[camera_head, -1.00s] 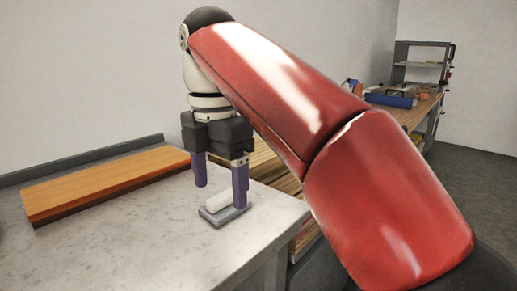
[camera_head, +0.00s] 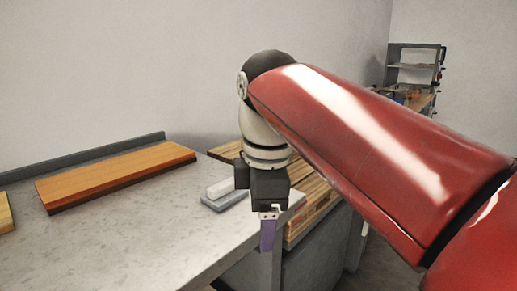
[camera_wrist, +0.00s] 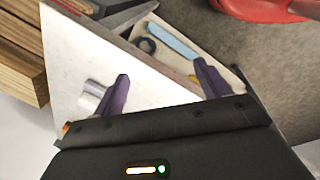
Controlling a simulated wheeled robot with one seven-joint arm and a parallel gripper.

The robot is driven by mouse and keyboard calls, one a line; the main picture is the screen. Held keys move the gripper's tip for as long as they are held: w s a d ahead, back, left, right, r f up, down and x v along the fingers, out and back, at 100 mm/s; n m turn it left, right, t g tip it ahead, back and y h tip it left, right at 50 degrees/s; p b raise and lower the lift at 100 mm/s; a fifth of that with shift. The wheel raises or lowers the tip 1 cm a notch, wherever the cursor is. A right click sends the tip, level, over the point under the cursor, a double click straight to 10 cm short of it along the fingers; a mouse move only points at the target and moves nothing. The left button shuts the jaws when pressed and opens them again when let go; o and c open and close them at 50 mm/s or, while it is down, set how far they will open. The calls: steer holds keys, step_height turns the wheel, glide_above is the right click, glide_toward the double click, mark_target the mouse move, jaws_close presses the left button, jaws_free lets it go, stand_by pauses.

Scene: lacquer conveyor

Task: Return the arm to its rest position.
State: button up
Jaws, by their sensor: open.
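My gripper (camera_wrist: 164,82) is open and empty, with purple fingers spread apart in the wrist view. In the head view it hangs pointing down by the counter's front right corner, apart from the things on the counter; one finger shows clearly there. My red arm reaches in from the right, bent downward at the wrist. A small pale block on a grey base (camera_head: 226,194) stands on the counter just left of and behind my gripper, partly hidden by it.
The pale counter (camera_head: 130,240) holds an orange-brown wooden board (camera_head: 115,179) at the back. Stacked wooden planks (camera_head: 314,197) stand right of the counter. In the wrist view, a tray (camera_wrist: 188,50) with a blue item lies below. A shelf (camera_head: 414,68) stands far right.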

steer(key=s+d+f+m+t, duration=0.2)
steer(key=s+d+f+m, duration=0.2)
steer(key=d+f+m, duration=0.3)
steer(key=s+d+f+m+t, duration=0.1)
steer(key=s+d+f+m, duration=0.4)
steer(key=f+m, duration=0.6)
steer(key=d+m, duration=0.1)
steer(key=d, duration=0.1)
steer(key=shift+s+d+f+t, duration=0.15)
steer(key=shift+s+d+t, duration=0.15)
steer(key=shift+t, duration=0.1)
